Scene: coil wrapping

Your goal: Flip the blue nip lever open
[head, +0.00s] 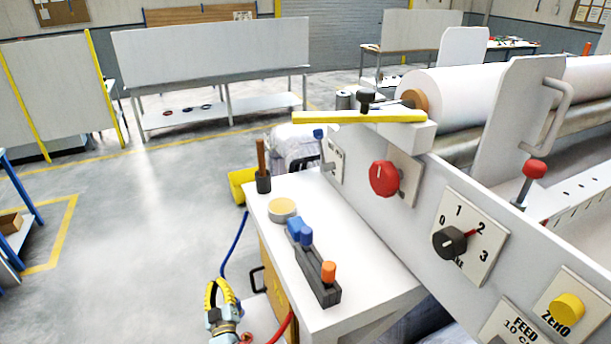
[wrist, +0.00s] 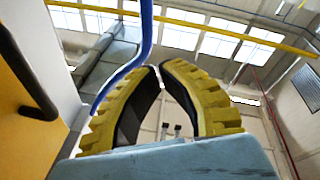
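A small lever with a blue knob (head: 319,133) stands up from a labelled plate (head: 335,158) on the near end of the white machine, beyond the red knob. It looks like the blue nip lever; its exact position is hard to read at this size. My gripper (head: 216,283) is low, in front of the bench and well below and left of the lever. In the wrist view its yellow and black fingers (wrist: 160,67) curve inward with their tips almost together and nothing between them. The lever does not show in the wrist view.
A white bench (head: 362,262) holds a dark tray (head: 318,276) with blue and orange-topped pieces, a tape roll (head: 282,208) and a wooden-handled tool (head: 262,170). A blue hose (wrist: 133,62) and a black cabinet handle (wrist: 25,65) are near my gripper. Open floor (head: 150,220) lies left.

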